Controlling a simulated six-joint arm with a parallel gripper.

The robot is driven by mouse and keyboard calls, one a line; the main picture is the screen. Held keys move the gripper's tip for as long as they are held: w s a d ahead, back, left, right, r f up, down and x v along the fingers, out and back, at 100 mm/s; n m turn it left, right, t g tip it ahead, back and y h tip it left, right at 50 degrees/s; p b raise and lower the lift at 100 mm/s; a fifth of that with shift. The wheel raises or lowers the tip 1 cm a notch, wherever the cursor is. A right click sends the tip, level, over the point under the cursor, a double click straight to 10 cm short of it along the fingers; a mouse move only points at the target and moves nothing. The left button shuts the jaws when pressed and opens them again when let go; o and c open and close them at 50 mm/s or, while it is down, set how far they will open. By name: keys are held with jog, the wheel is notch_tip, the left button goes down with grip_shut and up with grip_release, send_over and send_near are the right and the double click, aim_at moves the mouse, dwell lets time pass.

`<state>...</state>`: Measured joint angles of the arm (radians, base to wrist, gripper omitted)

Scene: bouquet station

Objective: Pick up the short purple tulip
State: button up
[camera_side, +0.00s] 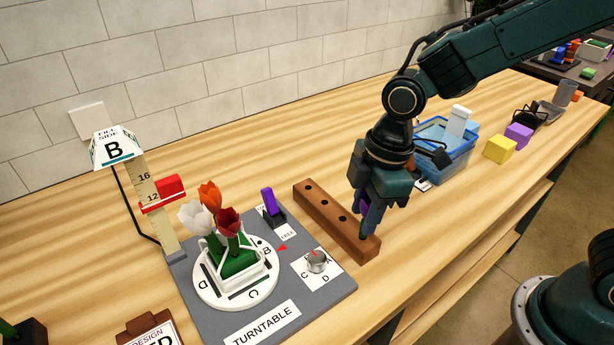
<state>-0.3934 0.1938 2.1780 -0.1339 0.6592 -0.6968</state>
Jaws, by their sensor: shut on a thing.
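My gripper (368,212) points down over the right end of the brown wooden block and is shut on the short purple tulip (361,197). A bit of the purple bloom shows between the fingers. A piece of green stem (363,233) shows below the fingertips, at the block. The fingers hide most of the tulip, and I cannot tell whether its stem is still in a hole. The brown block (318,213) has a row of holes; the ones left of my gripper are empty.
Left of the block is a grey turntable base (210,308) with a white disc, where red, orange and white tulips (208,192) stand. A purple lever (269,202) and a knob (317,259) are on the base. A height post with a red slider (163,193) is behind. A blue bin (455,162) stands right.

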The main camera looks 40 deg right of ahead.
notch_tip(320, 180, up, 20)
dwell(0.6)
jog(key=shift+f, duration=0.1)
dwell(0.5)
jog(key=w+d+f+m+t+h, duration=0.1)
jog(key=w+d+f+m+h, duration=0.1)
jog(key=w+d+f+m, duration=1.2)
notch_tip(320, 180, down, 3)
jog(key=d+m, duration=0.2)
jog(key=shift+w+d+m, duration=0.3)
jog(key=shift+w+m, duration=0.1)
jog(key=shift+a, duration=0.15)
